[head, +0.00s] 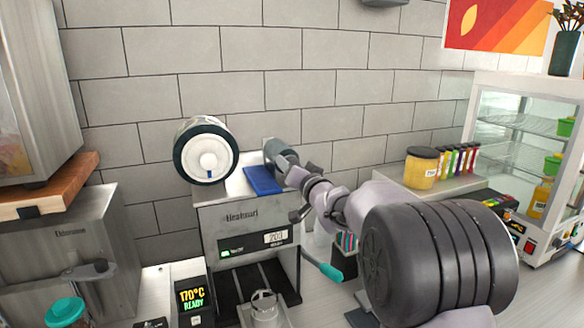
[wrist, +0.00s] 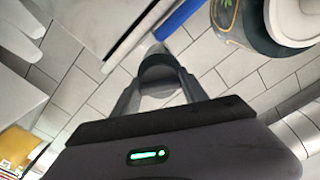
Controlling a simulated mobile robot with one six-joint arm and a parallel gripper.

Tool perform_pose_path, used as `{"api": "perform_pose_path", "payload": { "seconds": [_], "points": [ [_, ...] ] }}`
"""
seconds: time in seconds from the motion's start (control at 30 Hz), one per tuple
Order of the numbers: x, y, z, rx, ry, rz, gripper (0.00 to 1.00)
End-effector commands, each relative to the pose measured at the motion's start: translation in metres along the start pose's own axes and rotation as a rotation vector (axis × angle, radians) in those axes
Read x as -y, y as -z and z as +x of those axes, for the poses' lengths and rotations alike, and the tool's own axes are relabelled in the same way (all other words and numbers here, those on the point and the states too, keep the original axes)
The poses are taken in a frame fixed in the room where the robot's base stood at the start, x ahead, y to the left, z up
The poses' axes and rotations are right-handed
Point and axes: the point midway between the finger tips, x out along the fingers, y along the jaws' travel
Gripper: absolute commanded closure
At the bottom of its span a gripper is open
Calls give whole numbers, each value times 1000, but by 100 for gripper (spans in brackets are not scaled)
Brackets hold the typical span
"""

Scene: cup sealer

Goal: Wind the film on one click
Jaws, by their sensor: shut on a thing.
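The cup sealer (head: 247,222) is a grey metal machine with a small lit display on its front. A large film roll (head: 206,152) with a dark rim and white core sits at its top left; part of it shows in the wrist view (wrist: 238,24). A grey knob-like round part (head: 279,149) is at the machine's top right. My gripper (head: 288,166) reaches it from the right. In the wrist view my gripper (wrist: 158,80) is shut on this dark grey round part (wrist: 157,60). Its far side is hidden.
A blue flat piece (head: 263,180) lies on top of the sealer, close to my gripper. A teal-tipped handle (head: 330,272) sticks out at the sealer's right. A metal cup holder (head: 264,306) is in front below.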

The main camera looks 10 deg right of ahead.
Motion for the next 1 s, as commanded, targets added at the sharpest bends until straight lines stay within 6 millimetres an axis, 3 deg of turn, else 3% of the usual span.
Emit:
{"api": "perform_pose_path", "payload": {
  "seconds": [0.07, 0.1, 0.2, 0.57, 0.67, 1.0],
  "points": [
    [1, 2, 0, -4, 2, -1, 90],
    [1, 2, 0, -4, 2, -2, 43],
    [1, 2, 0, -3, 2, -2, 27],
    [0, 1, -6, -2, 1, -2, 27],
    [0, 0, -22, -2, 0, -1, 27],
    [0, 0, -121, -3, 0, -3, 27]
  ]
}}
